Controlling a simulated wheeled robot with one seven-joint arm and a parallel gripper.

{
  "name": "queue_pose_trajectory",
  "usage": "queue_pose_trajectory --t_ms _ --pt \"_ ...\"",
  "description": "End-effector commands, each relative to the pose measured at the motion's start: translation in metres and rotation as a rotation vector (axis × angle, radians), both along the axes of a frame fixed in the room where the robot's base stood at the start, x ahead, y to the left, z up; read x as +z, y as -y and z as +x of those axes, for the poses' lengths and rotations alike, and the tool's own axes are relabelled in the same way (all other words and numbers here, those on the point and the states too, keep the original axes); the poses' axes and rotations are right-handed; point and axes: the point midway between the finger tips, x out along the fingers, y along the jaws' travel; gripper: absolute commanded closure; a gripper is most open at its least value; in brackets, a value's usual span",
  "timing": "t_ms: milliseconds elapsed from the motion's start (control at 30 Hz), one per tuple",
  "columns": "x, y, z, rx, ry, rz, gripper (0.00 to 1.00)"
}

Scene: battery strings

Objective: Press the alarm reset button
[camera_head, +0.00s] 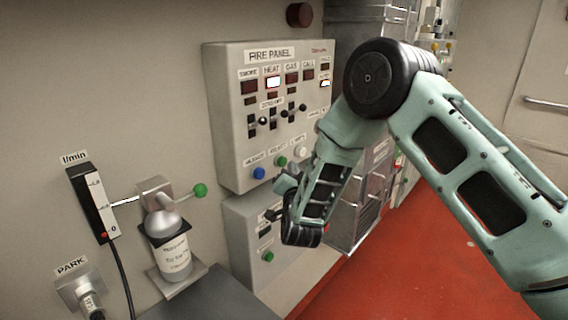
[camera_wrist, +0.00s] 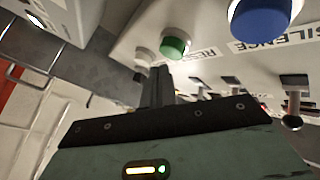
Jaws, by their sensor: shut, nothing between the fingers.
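The fire panel (camera_head: 222,120) is a pale box on the wall. Along its lower front are a blue button (camera_head: 259,173) labelled SILENCE, a green button (camera_head: 281,161) and a white button (camera_head: 300,151). In the wrist view the green button (camera_wrist: 174,45) has a partly hidden label that seems to read RESET, between the blue button (camera_wrist: 262,17) and the white button (camera_wrist: 144,56). My gripper (camera_head: 284,180) is shut and empty, just below the green button in the head view. In the wrist view its fingertips (camera_wrist: 158,72) appear just short of the green and white buttons; contact is not visible.
A lower grey box (camera_head: 240,225) with another green button (camera_head: 268,256) hangs under the panel. Left are a bottle on a bracket (camera_head: 175,255), a green-knobbed lever (camera_head: 199,190) and a gauge (camera_head: 90,200). A metal cabinet (camera_head: 350,215) stands right of the panel. The red floor (camera_head: 400,275) looks clear.

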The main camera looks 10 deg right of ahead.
Motion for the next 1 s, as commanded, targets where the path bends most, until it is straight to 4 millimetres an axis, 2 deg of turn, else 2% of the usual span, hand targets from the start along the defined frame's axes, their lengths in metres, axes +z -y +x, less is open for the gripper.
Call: queue_pose_trajectory --t_ms 1000 --pt "0.0001 -0.0053 0.0068 0.001 -0.001 0.0 1.0"
